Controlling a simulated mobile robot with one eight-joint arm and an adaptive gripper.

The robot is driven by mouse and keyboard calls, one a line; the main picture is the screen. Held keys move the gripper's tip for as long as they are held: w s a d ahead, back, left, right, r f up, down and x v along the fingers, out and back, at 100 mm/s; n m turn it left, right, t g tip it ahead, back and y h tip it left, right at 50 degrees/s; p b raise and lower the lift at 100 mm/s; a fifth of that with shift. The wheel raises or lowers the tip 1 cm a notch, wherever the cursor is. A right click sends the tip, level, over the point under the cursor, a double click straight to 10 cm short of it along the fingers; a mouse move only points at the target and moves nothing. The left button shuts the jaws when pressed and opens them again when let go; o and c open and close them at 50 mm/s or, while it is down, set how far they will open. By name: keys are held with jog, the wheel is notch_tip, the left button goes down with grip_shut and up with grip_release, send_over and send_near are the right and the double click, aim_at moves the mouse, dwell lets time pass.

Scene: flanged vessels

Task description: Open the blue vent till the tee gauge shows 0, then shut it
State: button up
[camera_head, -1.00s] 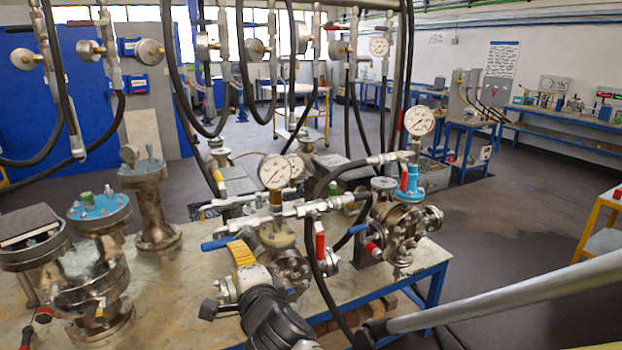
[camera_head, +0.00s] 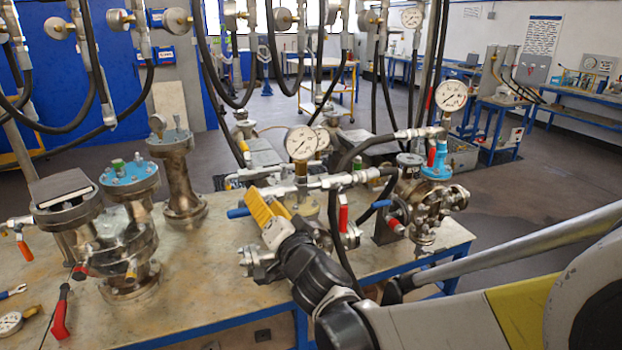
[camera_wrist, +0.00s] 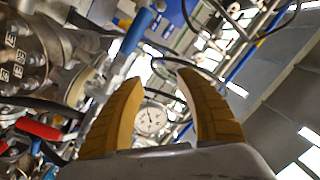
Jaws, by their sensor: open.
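The blue vent handle (camera_head: 238,213) sticks out at the left end of the tee fittings in the head view. A blue lever (camera_wrist: 137,30), probably this handle, shows beyond my fingertips in the wrist view. My gripper (camera_head: 254,204), with yellow fingers, is beside the handle and partly in front of the fittings. In the wrist view my gripper (camera_wrist: 158,76) is open with nothing between its fingers. The round white tee gauge (camera_head: 301,143) stands upright above the fittings. A white gauge face (camera_wrist: 151,121) also shows between the fingers. I cannot read its needle.
A red handle (camera_head: 343,214) hangs right of the tee. A flanged vessel with a second gauge (camera_head: 451,96) stands farther right. Blue-topped (camera_head: 128,174) and bare metal vessels (camera_head: 180,175) stand left on the bench (camera_head: 205,268). Black hoses hang in front.

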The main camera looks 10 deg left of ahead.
jog(key=w+n+y, duration=0.2)
jog(key=n, duration=0.4)
jog(key=n+g+y+b, duration=0.1)
jog(key=n+g+y, duration=0.7)
jog(key=n, duration=2.2)
send_near(246, 215)
notch_tip(246, 215, up, 2)
jog(key=g+h, duration=0.2)
jog(key=x, duration=0.3)
jog(key=b+x, duration=0.1)
jog(key=x, duration=0.3)
jog(key=b+x, duration=0.1)
jog(key=x, duration=0.2)
jog(key=shift+w+a+r, duration=0.15)
jog(key=shift+w+a, duration=0.15)
jog(key=shift+w, duration=0.1)
jog(key=shift+c, duration=0.5)
grip_shut()
